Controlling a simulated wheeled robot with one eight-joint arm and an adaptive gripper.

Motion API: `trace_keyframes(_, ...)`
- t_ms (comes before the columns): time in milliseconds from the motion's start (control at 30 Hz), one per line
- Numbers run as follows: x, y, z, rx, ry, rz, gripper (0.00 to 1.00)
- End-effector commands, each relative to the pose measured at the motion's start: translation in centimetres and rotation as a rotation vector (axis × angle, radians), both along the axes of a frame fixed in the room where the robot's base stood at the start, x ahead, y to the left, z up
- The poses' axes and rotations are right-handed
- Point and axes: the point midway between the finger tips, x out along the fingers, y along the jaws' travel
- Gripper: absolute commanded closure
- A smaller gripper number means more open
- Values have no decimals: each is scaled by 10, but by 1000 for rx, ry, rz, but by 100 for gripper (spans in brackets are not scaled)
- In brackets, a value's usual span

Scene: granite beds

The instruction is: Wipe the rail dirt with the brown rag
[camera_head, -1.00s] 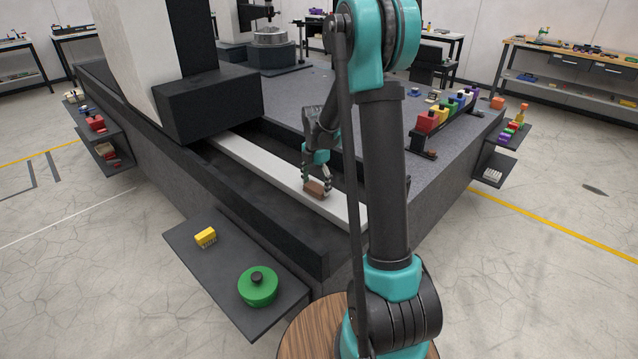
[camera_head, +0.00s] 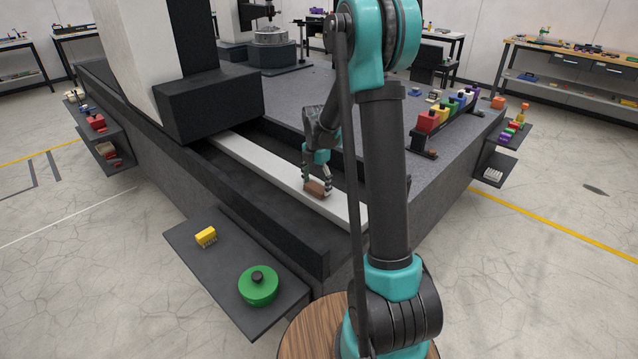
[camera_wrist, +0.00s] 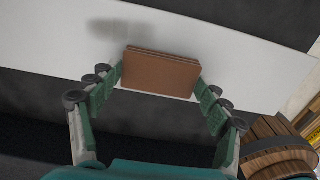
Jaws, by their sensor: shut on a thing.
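The brown rag (camera_head: 318,188) is a small flat block at the white rail (camera_head: 262,166). My gripper (camera_head: 317,182) is shut on it, pointing down. In the wrist view the brown rag (camera_wrist: 160,72) sits between the two green-padded fingers of my gripper (camera_wrist: 160,84), over the white rail (camera_wrist: 225,50). A grey smudge (camera_wrist: 115,27) shows on the rail, above and left of the rag and apart from it; it may be dirt or a shadow. I cannot tell whether the rag touches the rail.
A dark block (camera_head: 210,103) on a pale column stands over the rail's far end. A side shelf (camera_head: 215,262) holds a yellow brush (camera_head: 206,236) and a green round container (camera_head: 258,285). A row of coloured blocks (camera_head: 450,108) stands on the granite at right.

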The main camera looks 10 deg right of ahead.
Motion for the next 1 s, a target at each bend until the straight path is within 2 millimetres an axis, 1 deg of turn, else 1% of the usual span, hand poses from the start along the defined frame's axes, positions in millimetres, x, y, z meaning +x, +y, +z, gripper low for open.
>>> trace_keyframes(433,14,-20,-3,-1,-1,-1,46)
trace_keyframes(467,14,-20,-3,-1,-1,-1,50)
trace_keyframes(567,13,-18,-3,-1,-1,0,50)
trace_keyframes(833,2,-2,-1,0,0,2,50)
trace_keyframes(1000,1,-1,-1,0,0,-1,50)
